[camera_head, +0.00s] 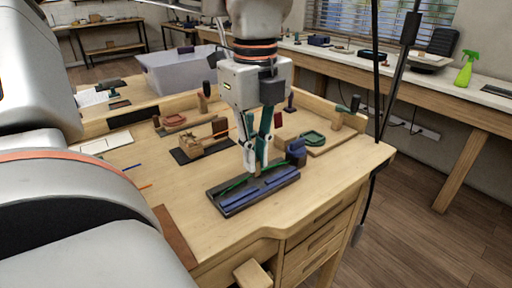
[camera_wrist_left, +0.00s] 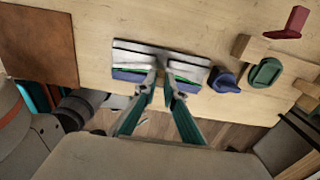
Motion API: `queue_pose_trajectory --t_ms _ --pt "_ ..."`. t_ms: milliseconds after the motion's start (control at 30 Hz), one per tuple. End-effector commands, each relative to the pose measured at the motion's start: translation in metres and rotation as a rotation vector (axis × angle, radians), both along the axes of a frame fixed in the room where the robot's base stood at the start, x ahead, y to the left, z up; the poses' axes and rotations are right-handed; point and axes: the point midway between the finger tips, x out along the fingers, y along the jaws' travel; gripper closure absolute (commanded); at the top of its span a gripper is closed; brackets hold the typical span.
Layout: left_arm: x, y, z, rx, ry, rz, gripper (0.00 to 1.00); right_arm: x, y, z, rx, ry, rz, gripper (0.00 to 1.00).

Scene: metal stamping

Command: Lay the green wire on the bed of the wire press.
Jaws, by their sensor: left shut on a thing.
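The green wire (camera_head: 235,186) runs lengthwise along the wire press (camera_head: 264,194), a dark flat base with blue strips near the front of the workbench. My left gripper (camera_head: 255,168) points down over the middle of the press and is shut on the wire. In the left wrist view, the fingertips (camera_wrist_left: 160,82) sit over the press (camera_wrist_left: 140,47), and the green wire (camera_wrist_left: 188,80) shows on both sides of them. The fingers hide its middle. I cannot tell whether the wire touches the bed or is just above it. My right gripper is not in view.
A blue block (camera_head: 297,152) stands at the press's right end. A blue wire (camera_head: 131,167) and an orange wire (camera_head: 146,186) lie left.

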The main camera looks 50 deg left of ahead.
Motion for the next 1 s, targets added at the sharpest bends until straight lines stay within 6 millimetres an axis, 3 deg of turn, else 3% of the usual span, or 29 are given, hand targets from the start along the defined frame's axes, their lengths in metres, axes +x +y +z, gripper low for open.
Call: queue_pose_trajectory --t_ms 1000 --pt "0.001 0.0 -0.018 -0.001 0.005 -0.001 1.0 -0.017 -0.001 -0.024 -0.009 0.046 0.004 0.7"
